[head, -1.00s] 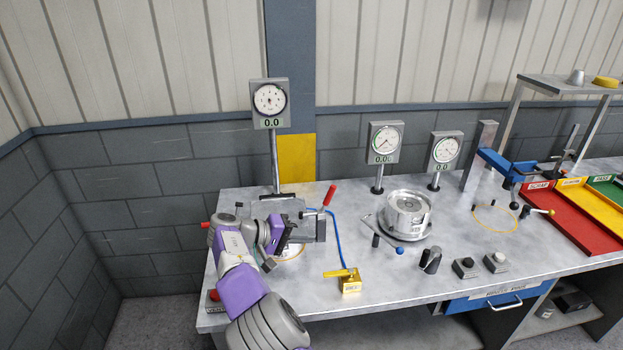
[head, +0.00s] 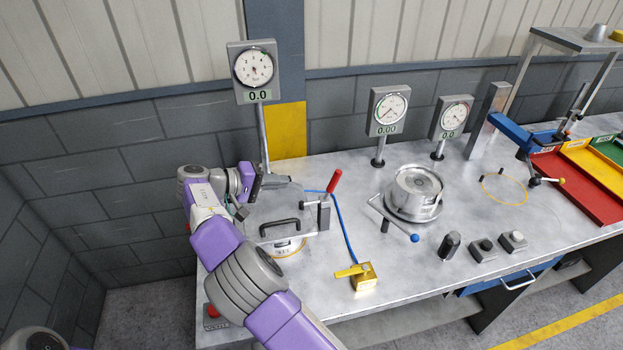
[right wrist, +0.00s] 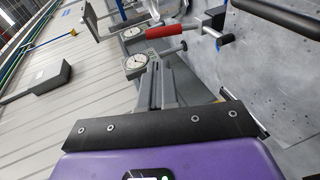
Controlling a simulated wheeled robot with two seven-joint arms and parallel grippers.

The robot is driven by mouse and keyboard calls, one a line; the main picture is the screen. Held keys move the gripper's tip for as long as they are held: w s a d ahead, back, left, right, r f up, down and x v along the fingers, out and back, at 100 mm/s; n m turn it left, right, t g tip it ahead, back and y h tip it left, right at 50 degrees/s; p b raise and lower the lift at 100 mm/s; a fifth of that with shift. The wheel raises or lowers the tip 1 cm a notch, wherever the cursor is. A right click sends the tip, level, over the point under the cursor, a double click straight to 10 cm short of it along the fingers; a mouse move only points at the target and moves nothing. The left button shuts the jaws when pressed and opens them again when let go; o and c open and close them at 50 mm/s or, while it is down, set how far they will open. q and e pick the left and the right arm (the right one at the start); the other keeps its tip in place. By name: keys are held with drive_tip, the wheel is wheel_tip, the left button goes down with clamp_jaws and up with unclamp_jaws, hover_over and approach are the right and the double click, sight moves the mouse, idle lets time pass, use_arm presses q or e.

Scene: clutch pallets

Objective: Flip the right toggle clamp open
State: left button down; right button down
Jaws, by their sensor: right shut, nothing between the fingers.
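The right toggle clamp (head: 323,211) stands at the right end of a grey fixture plate. Its red handle (head: 334,181) points up and leans slightly right. I cannot tell whether its holding arm presses down. In the right wrist view the red handle (right wrist: 172,30) lies beyond the fingers, apart from them. My right gripper (head: 257,188) is shut and empty, above the plate's back left, clear of the clamp. Its closed fingers also show in the right wrist view (right wrist: 155,88). The left side of the fixture is hidden behind my right arm. My left gripper is out of view.
The plate has a black handle (head: 280,227). A dial gauge (head: 253,70) stands behind it on a post. A blue hose runs to a yellow valve (head: 363,276) in front.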

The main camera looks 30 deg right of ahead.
sight(332, 180)
drive_tip(key=b+x, duration=0.1)
drive_tip(key=x, duration=1.2)
drive_tip(key=shift+d+f, duration=0.15)
drive_tip(key=shift+d, duration=0.25)
